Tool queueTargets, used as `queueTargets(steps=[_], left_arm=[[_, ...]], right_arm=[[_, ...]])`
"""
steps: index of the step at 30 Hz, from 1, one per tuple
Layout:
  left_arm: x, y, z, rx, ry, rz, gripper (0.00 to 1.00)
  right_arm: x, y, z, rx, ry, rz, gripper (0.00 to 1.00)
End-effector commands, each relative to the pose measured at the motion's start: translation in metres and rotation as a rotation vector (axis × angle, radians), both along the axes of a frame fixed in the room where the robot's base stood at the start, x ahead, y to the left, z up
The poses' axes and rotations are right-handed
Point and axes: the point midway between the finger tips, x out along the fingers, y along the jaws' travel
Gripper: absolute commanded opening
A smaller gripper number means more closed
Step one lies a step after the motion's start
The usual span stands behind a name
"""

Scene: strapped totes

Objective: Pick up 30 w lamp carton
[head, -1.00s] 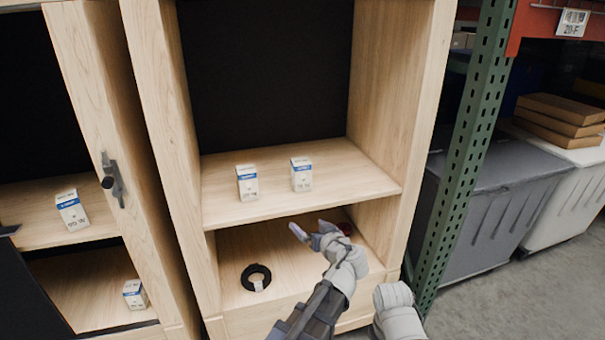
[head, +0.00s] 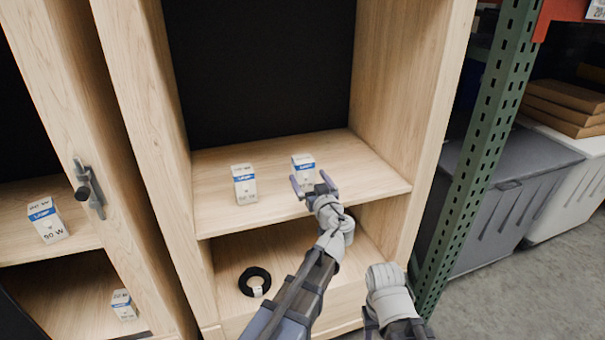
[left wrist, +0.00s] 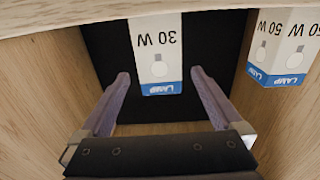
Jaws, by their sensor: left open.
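The 30 W lamp carton (head: 303,163) is a small white box with a blue band, standing upright on the upper shelf of the middle cabinet. In the left wrist view its face reads "30 W" upside down (left wrist: 155,45). My left gripper (head: 312,184) is open in front of this carton. In the left wrist view the fingers (left wrist: 160,76) point toward it, with the carton's blue end between the tips. Nothing is held. My right arm shows at lower right, but its gripper is out of view.
A similar carton (head: 244,184) stands to the left on the shelf; a 50 W carton (left wrist: 284,45) shows in the wrist view. A black ring (head: 255,282) lies below. More cartons (head: 47,220) stand in the left cabinet. A green rack post (head: 490,150) rises on the right.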

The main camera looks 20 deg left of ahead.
Motion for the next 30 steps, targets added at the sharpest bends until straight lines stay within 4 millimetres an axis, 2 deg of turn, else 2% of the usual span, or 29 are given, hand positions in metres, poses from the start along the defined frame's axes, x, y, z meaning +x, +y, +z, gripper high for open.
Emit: queueTargets(steps=[1, 8, 18, 26, 30], left_arm=[[0.006, 0.003, 0.0, 0.0, 0.0, 0.001, 1.0], [0.011, 0.007, -0.001, -0.001, 0.001, 0.001, 1.0], [0.049, 0.03, -0.002, -0.001, 0.001, 0.001, 1.0], [0.05, 0.032, -0.002, -0.001, 0.001, 0.0, 1.0], [0.05, 0.032, -0.002, -0.001, 0.001, 0.0, 0.84]], right_arm=[[0.0, 0.0, 0.0, 0.0, 0.0, 0.0, 0.5], [0.0, 0.0, -0.001, 0.0, 0.0, 0.0, 0.5], [0.0, 0.0, -0.002, 0.0, 0.0, 0.0, 0.5], [0.0, 0.0, -0.002, 0.0, 0.0, 0.0, 0.5], [0.0, 0.0, -0.002, 0.0, 0.0, 0.0, 0.5]])
